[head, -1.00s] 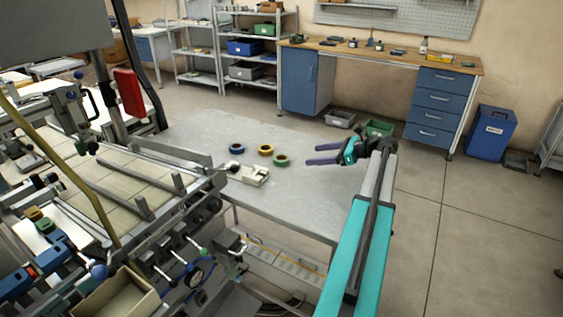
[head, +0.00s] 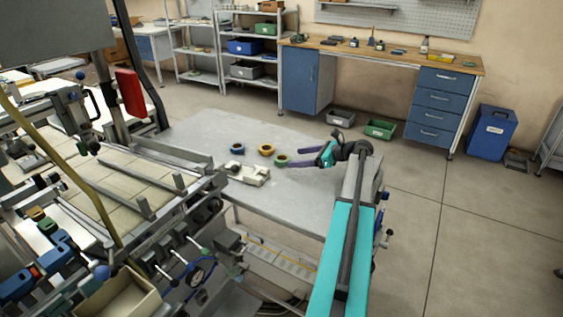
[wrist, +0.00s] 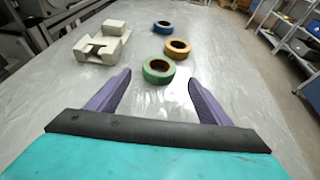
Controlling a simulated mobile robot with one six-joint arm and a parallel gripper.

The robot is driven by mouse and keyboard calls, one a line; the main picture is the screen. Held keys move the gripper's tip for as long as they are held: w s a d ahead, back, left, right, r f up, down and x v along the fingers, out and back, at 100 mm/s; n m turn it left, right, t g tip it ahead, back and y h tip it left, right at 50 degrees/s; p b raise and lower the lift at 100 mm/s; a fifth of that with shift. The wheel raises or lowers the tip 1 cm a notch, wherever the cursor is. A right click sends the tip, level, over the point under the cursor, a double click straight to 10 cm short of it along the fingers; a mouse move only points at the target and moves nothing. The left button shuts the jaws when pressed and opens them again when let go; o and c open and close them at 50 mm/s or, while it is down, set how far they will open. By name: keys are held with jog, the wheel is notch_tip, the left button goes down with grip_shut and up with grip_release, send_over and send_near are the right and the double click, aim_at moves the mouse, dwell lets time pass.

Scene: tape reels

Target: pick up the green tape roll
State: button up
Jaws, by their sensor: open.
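The green tape roll (head: 281,161) lies flat on the grey metal table (head: 205,130). In the wrist view the green tape roll (wrist: 158,71) is ahead of my gripper, between the lines of the two fingers and a little beyond their tips. My gripper (head: 295,157) is open and empty, with its purple fingers (wrist: 160,80) pointing at the roll from the right. A yellow tape roll (wrist: 178,48) lies just behind the green one, and a blue tape roll (wrist: 162,27) lies farther back.
A pale tape dispenser block (wrist: 101,45) sits on the table to the left of the rolls. A large machine (head: 130,185) stands along the table's left side. The table's right part is clear.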

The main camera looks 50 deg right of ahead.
aim_at(288, 159)
jog(key=shift+p+x, duration=0.45)
jog(key=shift+x, duration=2.2)
jog(key=shift+a+r, duration=0.1)
jog(key=shift+a, duration=0.05)
jog(key=c, duration=1.1)
